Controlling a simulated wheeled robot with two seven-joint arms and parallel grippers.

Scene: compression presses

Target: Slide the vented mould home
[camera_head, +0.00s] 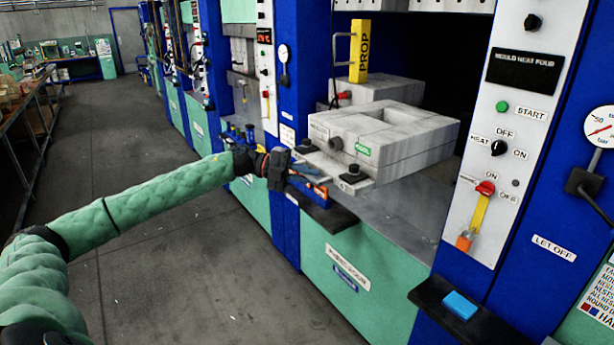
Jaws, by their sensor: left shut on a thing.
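The vented mould (388,138) is a pale grey block with a raised rectangular frame, a round port and a small green label on its front side. It lies flat at the front of the press's steel bed (418,205), with its front plate by the bed's front edge. Two black knobs sit on that plate. My left gripper (298,178) is at the plate's left front and shut on the mould there. Its exact hold is hidden by the gripper body. My right gripper is not in view.
A black shelf (330,222) with blue and orange items lies just below my left gripper. A yellow prop (359,52) stands behind the mould. The control panel (510,110) and blue post flank the opening at right. Grey floor at left is clear.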

